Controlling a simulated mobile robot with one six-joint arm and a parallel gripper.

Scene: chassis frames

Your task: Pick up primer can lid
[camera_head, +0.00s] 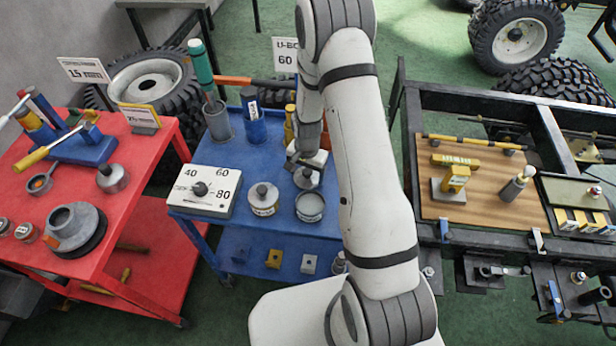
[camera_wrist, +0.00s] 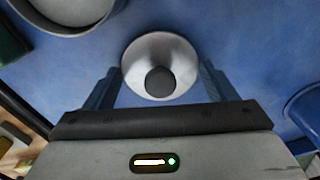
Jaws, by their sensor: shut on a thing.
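The primer can lid (camera_wrist: 140,65) is a round silver disc with a dark knob in its middle. In the wrist view it sits between the two blue fingers of my gripper (camera_wrist: 158,82), which is shut on it. In the head view the lid (camera_head: 307,181) shows below my gripper (camera_head: 304,163), partly covered by it, over the blue cart top. I cannot tell whether it touches the cart. An open grey can (camera_head: 310,206) stands just in front of the lid; its rim also shows at the upper left of the wrist view (camera_wrist: 75,28).
A blue can (camera_head: 253,125) and green-handled tool (camera_head: 201,62) stand behind. A red cart (camera_head: 150,165) is left, a wooden-topped bench (camera_head: 485,205) right.

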